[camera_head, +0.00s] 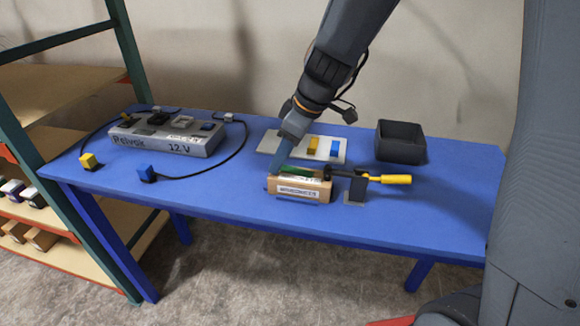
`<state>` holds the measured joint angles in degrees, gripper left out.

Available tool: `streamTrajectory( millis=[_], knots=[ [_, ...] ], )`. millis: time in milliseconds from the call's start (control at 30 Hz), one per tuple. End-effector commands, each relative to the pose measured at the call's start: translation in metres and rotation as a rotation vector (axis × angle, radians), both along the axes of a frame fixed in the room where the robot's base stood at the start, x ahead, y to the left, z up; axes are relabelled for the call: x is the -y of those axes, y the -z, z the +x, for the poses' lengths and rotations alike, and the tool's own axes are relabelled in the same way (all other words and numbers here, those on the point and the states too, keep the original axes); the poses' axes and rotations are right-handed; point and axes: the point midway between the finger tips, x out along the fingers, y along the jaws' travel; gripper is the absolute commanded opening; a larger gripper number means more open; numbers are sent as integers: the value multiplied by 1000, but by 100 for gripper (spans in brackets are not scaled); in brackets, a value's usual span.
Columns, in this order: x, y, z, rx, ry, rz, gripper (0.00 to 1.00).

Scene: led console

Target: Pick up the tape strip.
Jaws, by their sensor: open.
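I cannot clearly make out a tape strip. A small tan box (300,190) with a printed white label stands near the front middle of the blue table. A green piece (297,171) shows at its top; I cannot tell whether it is inside or behind. My gripper (281,163) is open and points down at the left end of this box. Its fingers hide part of the box's left end and whatever lies behind them. I cannot tell whether they touch the box. Nothing is visibly held.
A yellow-handled tool (390,179) rests on a dark stand (356,188). A black bin (400,142) is at right, a cabled grey console (168,140) at left.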

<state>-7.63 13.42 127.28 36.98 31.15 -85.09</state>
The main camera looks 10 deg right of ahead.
Motion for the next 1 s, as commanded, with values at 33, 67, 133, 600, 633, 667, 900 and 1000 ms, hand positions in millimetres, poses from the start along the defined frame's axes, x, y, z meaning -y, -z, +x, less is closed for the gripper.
streamTrajectory(
  millis=[33, 67, 133, 600, 633, 667, 900, 1000],
  knots=[
    [0, 0, 0, 0, 0, 0, 41],
    [0, 0, 0, 0, 0, 0, 41],
    [0, 0, 0, 0, 0, 0, 41],
    [0, 0, 0, 0, 0, 0, 0],
    [0, 0, 0, 0, 0, 0, 0],
    [0, -1, 0, 1, 0, 0, 0],
    [0, -30, 2, 6, 0, 0, 0],
    [0, -50, 2, 7, -1, 1, 0]
  ],
)
